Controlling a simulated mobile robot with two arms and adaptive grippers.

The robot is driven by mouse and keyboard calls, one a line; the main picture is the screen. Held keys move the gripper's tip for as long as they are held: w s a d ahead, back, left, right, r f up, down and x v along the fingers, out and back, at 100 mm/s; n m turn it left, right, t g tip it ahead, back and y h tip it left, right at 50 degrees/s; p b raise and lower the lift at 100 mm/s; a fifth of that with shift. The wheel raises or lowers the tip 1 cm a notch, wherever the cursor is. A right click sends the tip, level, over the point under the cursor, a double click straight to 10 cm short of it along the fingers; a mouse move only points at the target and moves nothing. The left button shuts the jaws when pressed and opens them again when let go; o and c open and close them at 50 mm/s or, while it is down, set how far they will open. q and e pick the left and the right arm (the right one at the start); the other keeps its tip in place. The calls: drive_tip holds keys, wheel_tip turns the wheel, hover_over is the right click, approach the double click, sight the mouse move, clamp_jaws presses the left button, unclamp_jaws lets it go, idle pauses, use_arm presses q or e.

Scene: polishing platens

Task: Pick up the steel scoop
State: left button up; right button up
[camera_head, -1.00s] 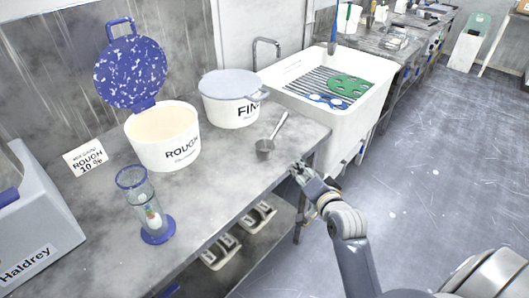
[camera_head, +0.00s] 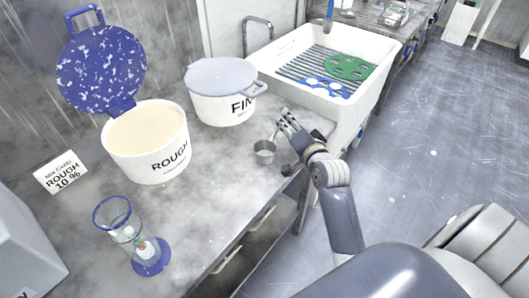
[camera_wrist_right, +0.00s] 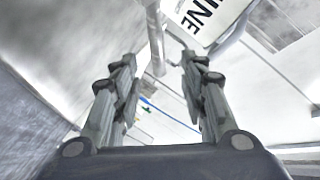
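The steel scoop (camera_head: 264,150) lies on the grey bench near its front edge, with its small cup toward me. In the head view its handle is mostly hidden by my right gripper (camera_head: 287,122), which is over the handle side. In the right wrist view the scoop's handle (camera_wrist_right: 155,38) runs down from the top to between the fingertips of my right gripper (camera_wrist_right: 158,62). The fingers are apart on either side of it, and I see no contact. My left gripper is not in view.
An open white ROUGH tub (camera_head: 150,165) and a lidded FINE tub (camera_head: 222,105) stand behind the scoop. A glass cylinder with a blue base (camera_head: 151,257) stands front left. A white sink (camera_head: 372,85) lies beyond the bench's right end.

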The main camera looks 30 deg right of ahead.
sight(284, 119)
drive_tip(key=shift+w+d+f, duration=0.1)
drive_tip(key=shift+w, duration=0.35)
drive_tip(key=shift+w+f, duration=0.1)
drive_tip(key=shift+w, duration=0.15)
drive_tip(key=x, duration=0.4)
drive_tip(key=shift+p, duration=0.4)
drive_tip(key=shift+w+d+f, duration=0.1)
drive_tip(key=shift+w+f, duration=0.05)
drive_tip(key=shift+w, duration=0.15)
drive_tip(key=shift+w+f, duration=0.1)
drive_tip(key=shift+w, duration=0.15)
drive_tip(key=shift+c, duration=0.4)
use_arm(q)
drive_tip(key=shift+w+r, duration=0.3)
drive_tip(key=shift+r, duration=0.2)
use_arm(e)
clamp_jaws()
